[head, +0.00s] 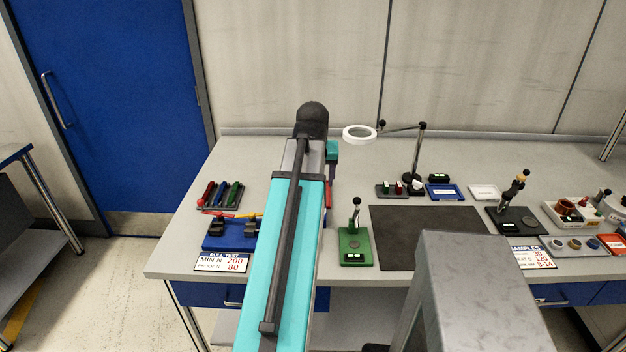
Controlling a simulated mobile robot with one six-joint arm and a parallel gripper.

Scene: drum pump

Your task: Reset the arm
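My arm's long turquoise link (285,260) reaches forward from the bottom of the head view over the left part of the workbench. It ends in a dark rounded joint (312,120) above the back of the bench. A small teal part (333,150) shows just right of that joint. My gripper's fingers do not show; the arm may hide them. I cannot tell whether the gripper holds anything.
The grey workbench (350,190) carries a blue fixture (228,235) left of the arm and a green-based lever stand (355,245) right of it. A dark mat (428,235) lies bare. A ring lamp (360,133) stands behind. A blue door (110,110) is at left.

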